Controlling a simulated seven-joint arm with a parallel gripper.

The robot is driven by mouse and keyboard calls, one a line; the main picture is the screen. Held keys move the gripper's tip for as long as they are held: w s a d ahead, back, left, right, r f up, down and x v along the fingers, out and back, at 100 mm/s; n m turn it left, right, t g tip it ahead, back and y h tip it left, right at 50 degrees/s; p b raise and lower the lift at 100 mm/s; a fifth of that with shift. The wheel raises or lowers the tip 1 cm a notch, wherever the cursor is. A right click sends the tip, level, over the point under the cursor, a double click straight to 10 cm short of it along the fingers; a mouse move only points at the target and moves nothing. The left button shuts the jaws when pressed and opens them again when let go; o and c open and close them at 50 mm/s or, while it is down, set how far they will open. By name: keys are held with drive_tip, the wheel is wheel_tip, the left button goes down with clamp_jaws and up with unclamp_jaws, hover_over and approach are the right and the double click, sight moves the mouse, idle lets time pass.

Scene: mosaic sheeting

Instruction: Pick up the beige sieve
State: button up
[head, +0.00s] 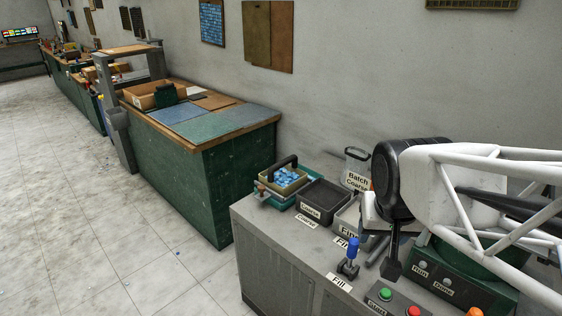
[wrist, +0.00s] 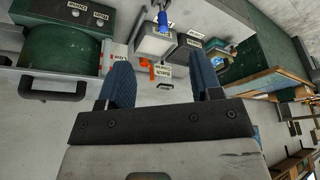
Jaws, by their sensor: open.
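The beige sieve (head: 300,184) is a shallow rectangular frame with a dark handle arching over it and blue tiles showing inside. It sits on a teal base at the far left end of the grey bench in the head view. In the wrist view, blue bits show at the upper right, but I cannot make the sieve out clearly. My gripper (wrist: 162,84) is open, its two blue fingers apart with nothing between them. In the head view it is over the bench's right part, well right of the sieve and apart from it, partly hidden by my arm.
A dark bin labelled Coarse (head: 322,202) stands right beside the sieve, then a grey Fine bin (head: 347,216). A Batch Coarse sign (head: 357,175) stands behind. A blue-knobbed lever (head: 352,248) and green and red buttons (head: 386,294) are at the front. Floor left of the bench is clear.

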drive_tip(key=w+a+f+m+t+y, duration=0.1)
drive_tip(key=w+f+m+t, duration=0.15)
drive_tip(key=w, duration=1.65)
drive_tip(key=w+a+f+m+t, duration=0.15)
drive_tip(key=w+m+t, duration=0.25)
drive_tip(key=w, duration=1.5)
drive_tip(key=w+a+f+m+t+y, duration=0.1)
drive_tip(key=w+a+f, duration=0.1)
drive_tip(key=w+f, duration=0.35)
drive_tip(key=w+a+f+m+t+y, duration=0.1)
drive_tip(key=w+a+f+y, duration=0.15)
drive_tip(key=w, duration=0.55)
drive_tip(key=m+t+y, duration=0.1)
drive_tip(key=m+y, duration=0.1)
drive_tip(key=y, duration=0.2)
approach(286, 163)
drive_tip(key=x, duration=0.3)
drive_tip(key=shift+w+r+n, duration=0.1)
drive_tip(key=shift+r+n, duration=0.15)
drive_tip(key=shift+r, duration=0.05)
drive_tip(key=shift+w+a+f, duration=0.25)
drive_tip(key=shift+f, duration=0.2)
drive_tip(key=shift+x, duration=1.25)
